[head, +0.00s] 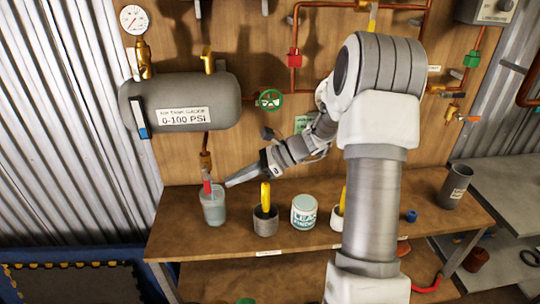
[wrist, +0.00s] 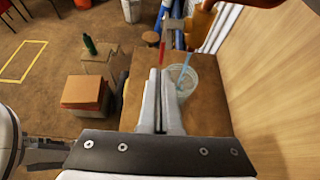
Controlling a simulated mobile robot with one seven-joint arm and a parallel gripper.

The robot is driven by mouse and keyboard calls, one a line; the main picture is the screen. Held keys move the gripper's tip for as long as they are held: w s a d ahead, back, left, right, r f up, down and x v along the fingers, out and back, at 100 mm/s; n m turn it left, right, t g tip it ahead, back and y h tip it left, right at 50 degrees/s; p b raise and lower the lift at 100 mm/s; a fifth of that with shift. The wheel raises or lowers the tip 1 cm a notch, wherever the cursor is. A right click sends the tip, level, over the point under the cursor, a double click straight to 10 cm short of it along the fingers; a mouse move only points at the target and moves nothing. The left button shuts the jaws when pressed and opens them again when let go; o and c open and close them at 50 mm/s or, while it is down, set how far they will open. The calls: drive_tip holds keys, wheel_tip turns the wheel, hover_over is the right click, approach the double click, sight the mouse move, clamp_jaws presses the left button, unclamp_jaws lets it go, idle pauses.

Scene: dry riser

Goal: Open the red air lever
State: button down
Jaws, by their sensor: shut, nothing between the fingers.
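The red air lever (head: 207,187) hangs down from a brass valve (head: 206,160) on the pipe below the grey tank, just above a clear cup (head: 213,208). In the wrist view the lever (wrist: 162,52) shows as a thin red strip just beyond my fingertips, beside the brass valve body (wrist: 201,22). My gripper (head: 229,183) is shut and empty, to the right of the lever. In the wrist view my gripper (wrist: 157,72) has its fingers together, pointing at the lever. I cannot tell whether the fingertips touch it.
The grey tank (head: 185,101) with its gauge (head: 134,19) is on the wooden wall. The bench front is mostly clear.

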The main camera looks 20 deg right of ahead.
drive_tip(key=v, duration=1.3)
drive_tip(key=shift+s+d, duration=0.1)
drive_tip(key=s+a+r+n+g+h+p, duration=0.1)
drive_tip(key=s+a+r+n+g+h, duration=0.1)
drive_tip(key=s+a+r+n, duration=0.25)
drive_tip(key=s+a+r+n+g+h, duration=0.1)
drive_tip(key=s+a+r+n+h, duration=0.2)
drive_tip(key=a+n, duration=0.4)
drive_tip(key=s+a+n+t+h, duration=0.2)
drive_tip(key=s+n+t+h, duration=0.2)
drive_tip(key=s+n, duration=0.6)
drive_tip(key=s+h, duration=0.2)
drive_tip(key=s, duration=0.2)
drive_tip(key=shift+s+f+t+h+b, duration=0.15)
drive_tip(key=shift+s+t+h+b, duration=0.05)
drive_tip(key=shift+t+h+b, duration=0.2)
